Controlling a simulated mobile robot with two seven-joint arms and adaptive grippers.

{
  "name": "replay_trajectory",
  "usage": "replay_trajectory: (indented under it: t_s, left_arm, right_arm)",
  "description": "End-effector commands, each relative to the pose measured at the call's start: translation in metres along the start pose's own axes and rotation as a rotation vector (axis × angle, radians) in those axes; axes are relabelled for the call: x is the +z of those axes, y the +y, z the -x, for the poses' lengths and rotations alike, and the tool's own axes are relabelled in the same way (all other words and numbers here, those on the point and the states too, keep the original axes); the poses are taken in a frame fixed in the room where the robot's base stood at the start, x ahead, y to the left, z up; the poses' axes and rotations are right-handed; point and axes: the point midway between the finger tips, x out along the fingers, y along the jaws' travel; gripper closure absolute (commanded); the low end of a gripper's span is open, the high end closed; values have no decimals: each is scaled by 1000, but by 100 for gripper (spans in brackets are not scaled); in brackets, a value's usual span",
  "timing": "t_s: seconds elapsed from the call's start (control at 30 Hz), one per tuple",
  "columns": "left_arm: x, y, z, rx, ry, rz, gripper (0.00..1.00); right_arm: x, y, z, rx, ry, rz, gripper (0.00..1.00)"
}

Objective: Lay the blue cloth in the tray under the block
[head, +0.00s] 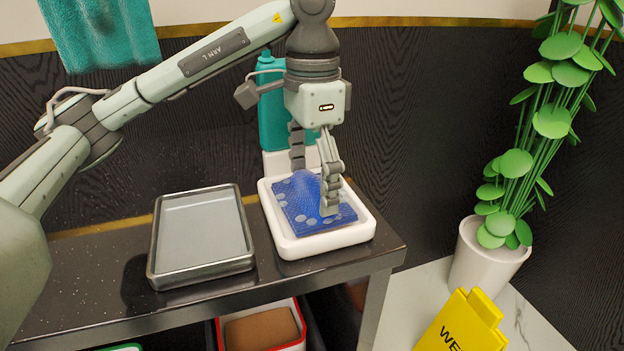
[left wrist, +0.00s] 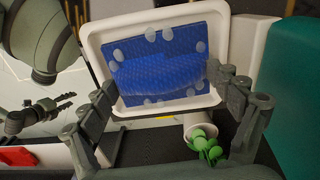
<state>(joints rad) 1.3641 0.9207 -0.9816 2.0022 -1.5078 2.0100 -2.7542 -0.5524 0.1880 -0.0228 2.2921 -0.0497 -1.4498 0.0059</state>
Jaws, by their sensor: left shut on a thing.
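The blue cloth (head: 298,218) with pale dots lies in a white, shallow tray (head: 283,247) at the right end of the dark counter. My left gripper (head: 312,190) points down over it and is shut on the cloth, whose middle is raised in a fold. The left wrist view shows the fold (left wrist: 157,75) between the finger pads, with the cloth's edges flat. An empty metal tray (head: 200,285) stands left of the white one. A brown block (head: 262,328) is in a red-and-white bin under the counter. A dark gripper, seemingly my right (left wrist: 45,110), shows small in the left wrist view.
A teal bottle (head: 271,100) stands behind the white tray. A teal towel (head: 100,35) hangs at upper left. A potted plant (head: 485,260) and a yellow sign (head: 465,322) stand on the floor to the right. The counter (head: 90,260) left of the metal tray is clear.

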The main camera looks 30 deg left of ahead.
Motion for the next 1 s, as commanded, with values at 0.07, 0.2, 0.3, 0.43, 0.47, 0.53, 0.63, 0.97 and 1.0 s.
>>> replay_trajectory:
  t_s: [0.07, 0.2, 0.3, 0.43, 0.47, 0.53, 0.63, 0.97, 1.0]
  left_arm:
    - [0, 0, 0, 0, 0, 0, 33]
    - [0, 0, -2, 0, 0, 0, 33]
    - [0, 0, -4, 0, 0, 0, 33]
    - [0, 0, -7, 0, 0, 0, 33]
    - [0, 0, -7, 0, 0, 0, 33]
    - [0, 0, -9, 0, 0, 0, 33]
    - [0, 0, -11, 0, 0, 0, 33]
    - [0, 0, -12, 0, 0, 0, 0]
    - [0, 0, -12, 0, 0, 0, 0]
  right_arm:
    - [0, 0, 0, 0, 1, 0, 60]
    - [0, 0, -2, 0, 1, 0, 60]
    - [1, -1, -4, 0, 1, 0, 60]
    - [2, -1, -6, 0, 1, 0, 60]
    - [2, -1, -7, 0, 1, 0, 60]
    - [2, -2, -8, 0, 1, 0, 60]
    - [2, -2, -10, 0, 1, 0, 60]
    - [3, -2, -11, 0, 1, 0, 60]
    - [3, -2, -11, 0, 1, 0, 60]
